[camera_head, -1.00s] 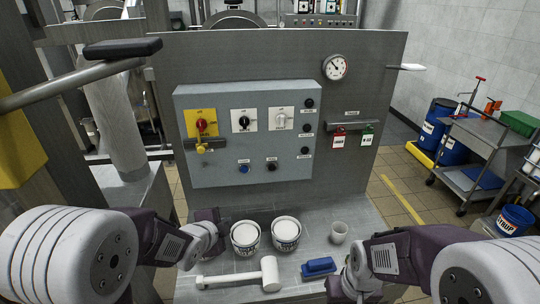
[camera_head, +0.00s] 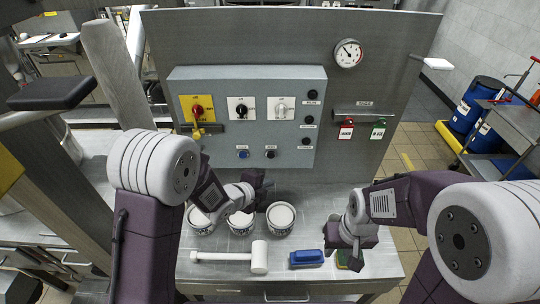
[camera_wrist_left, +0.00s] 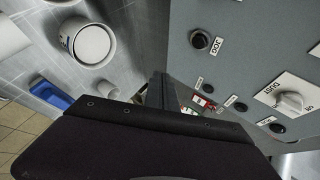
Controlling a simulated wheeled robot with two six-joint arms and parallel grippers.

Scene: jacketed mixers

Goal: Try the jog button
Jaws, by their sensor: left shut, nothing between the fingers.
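The jog button is a black round button on the grey control panel (camera_head: 225,140), under the panel's middle. It shows in the head view (camera_head: 270,154) and in the left wrist view (camera_wrist_left: 199,40), where its label reads JOG. My left gripper (camera_head: 262,182) is shut and empty, just below the panel near the jog button and above the white-topped tubs. In the left wrist view its dark fingers (camera_wrist_left: 157,90) point along the panel face, apart from the button. My right gripper (camera_head: 342,246) is low over the bench, right of the blue brush; its finger opening is unclear.
A blue button (camera_head: 243,154) sits left of the jog button. A red-yellow switch (camera_head: 198,110) and knobs are above. White-topped tubs (camera_head: 281,215), a white mallet (camera_head: 240,257) and a blue brush (camera_head: 306,258) are on the bench. Red and green tags (camera_head: 347,130) hang right.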

